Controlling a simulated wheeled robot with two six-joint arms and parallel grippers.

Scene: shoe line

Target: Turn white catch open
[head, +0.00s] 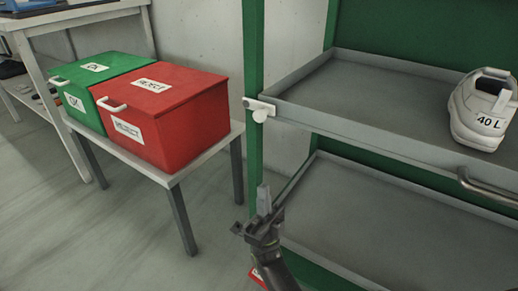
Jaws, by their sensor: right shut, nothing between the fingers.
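The white catch (259,108) sits at the front left corner of the upper grey drawer tray, against the green post of the rack. It is a flat white bar lying across the post and the tray corner, with a round white knob (260,116) below its middle. My right gripper (264,195) is below the catch, in front of the lower shelf. Its fingers point up and are shut with nothing between them. A clear gap lies between the fingertips and the catch. My left gripper is not in view.
The upper tray (375,136) holds a white shoe (465,128) labelled 40 L and has a metal handle (487,187). The lower tray (390,215) looks empty. A red REJECT box (190,88) and a green OK box (75,72) stand on a small table at left.

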